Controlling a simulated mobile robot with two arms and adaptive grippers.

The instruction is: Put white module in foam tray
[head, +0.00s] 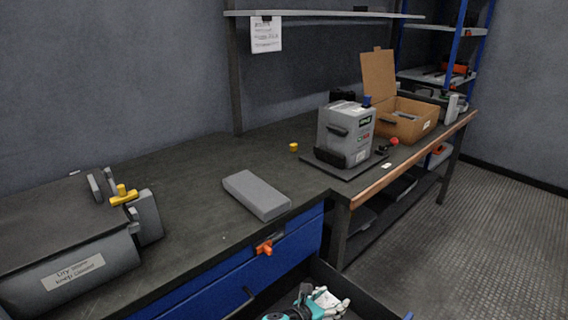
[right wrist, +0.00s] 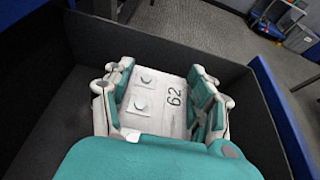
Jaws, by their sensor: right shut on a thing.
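The white module (right wrist: 158,98), marked 62 and with two round marks, is between the teal and white fingers of my right gripper (right wrist: 160,104) in the right wrist view. The gripper is shut on it, inside an open dark drawer. In the head view my right gripper (head: 318,300) shows at the bottom edge, with the module (head: 326,299) partly hidden by its fingers. No foam tray can be clearly made out; a flat grey block (head: 257,193) lies on the bench, and I cannot tell whether it is one. My left gripper is not in view.
The open drawer's dark walls (right wrist: 215,65) stand close around the gripper. On the bench (head: 200,195) are a grey device (head: 345,130), an open cardboard box (head: 408,120) and a grey case (head: 70,260).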

